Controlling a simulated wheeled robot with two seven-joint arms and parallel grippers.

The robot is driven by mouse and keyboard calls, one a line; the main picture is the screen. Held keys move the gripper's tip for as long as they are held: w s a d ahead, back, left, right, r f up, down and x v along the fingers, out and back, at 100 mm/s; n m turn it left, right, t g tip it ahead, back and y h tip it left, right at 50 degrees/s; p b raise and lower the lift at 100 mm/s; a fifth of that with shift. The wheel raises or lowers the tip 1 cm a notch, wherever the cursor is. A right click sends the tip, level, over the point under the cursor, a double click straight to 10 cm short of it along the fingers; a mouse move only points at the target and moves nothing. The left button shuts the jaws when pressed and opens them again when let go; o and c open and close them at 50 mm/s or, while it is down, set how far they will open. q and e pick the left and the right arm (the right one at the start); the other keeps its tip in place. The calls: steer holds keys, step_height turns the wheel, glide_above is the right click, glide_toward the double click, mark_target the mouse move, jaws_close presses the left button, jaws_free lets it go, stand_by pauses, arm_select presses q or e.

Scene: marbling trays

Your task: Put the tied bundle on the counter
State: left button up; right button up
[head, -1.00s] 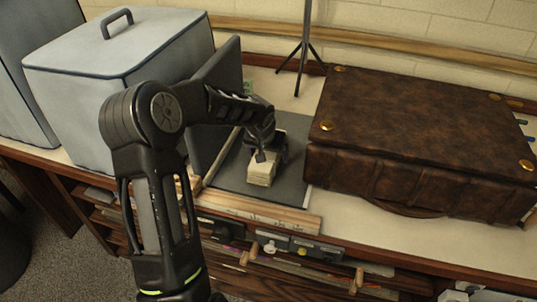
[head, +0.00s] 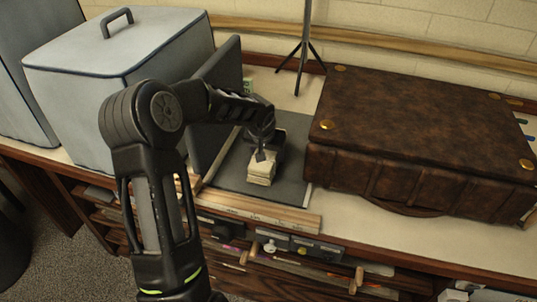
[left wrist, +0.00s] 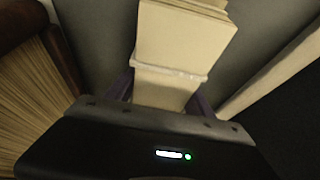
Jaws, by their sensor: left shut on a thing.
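The tied bundle (head: 261,173) is a stack of cream sheets, seen over the dark grey mat on the counter. In the left wrist view the bundle (left wrist: 185,35) fills the space ahead of the jaws, with a pale tie around it. My left gripper (head: 262,154) is shut on the bundle's near end, and its fingers (left wrist: 162,92) show on either side of it. Whether the bundle touches the mat or hangs just above it I cannot tell. The counter (head: 440,228) is a pale top with a wooden front edge. My right gripper is not in view.
A brown leather case (head: 420,130) stands right of the mat (head: 228,172). A grey-blue lidded box (head: 115,60) and an upright dark panel (head: 218,95) stand to the left. A wooden strip (head: 260,211) lies along the front. A black tripod stand (head: 304,50) is behind.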

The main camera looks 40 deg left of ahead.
arm_select(q)
jaws_close()
stand_by(0.3)
step_height(320, 180, up, 10)
steer(key=shift+r, duration=0.1)
stand_by(0.5)
stand_by(0.8)
